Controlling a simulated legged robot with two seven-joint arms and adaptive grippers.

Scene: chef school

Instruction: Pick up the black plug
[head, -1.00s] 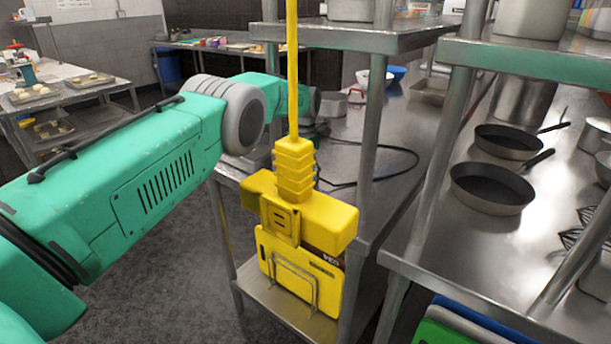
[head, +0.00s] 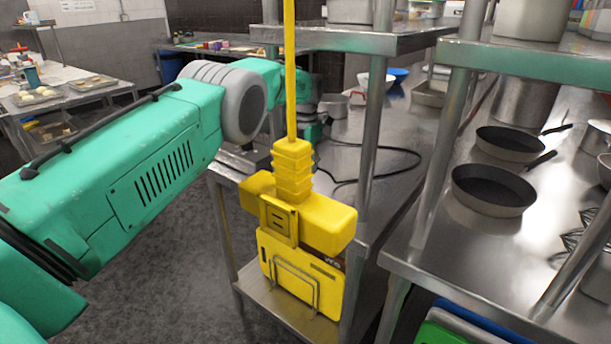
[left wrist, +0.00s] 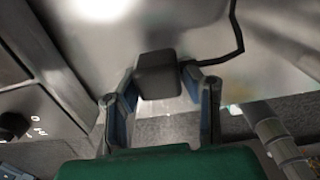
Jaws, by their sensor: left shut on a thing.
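In the left wrist view, the black plug (left wrist: 158,75) is a dark, rounded block between the two fingers of my left gripper (left wrist: 161,88). The fingers are shut on it from both sides. A black cord (left wrist: 238,35) lies to the right of the plug. In the head view my left arm reaches in from the left over the steel counter, and its far end is partly hidden behind a yellow hanging unit. The plug cannot be made out there. The black cord (head: 415,155) lies looped on the counter. My right gripper is not in view.
The yellow hanging unit (head: 330,222) stands close in front, on a yellow pole (head: 290,70). Steel shelf posts (head: 373,120) rise from the counter (head: 345,205). Two dark pans (head: 493,190) sit at the right. A pot (head: 333,106) stands behind the cord.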

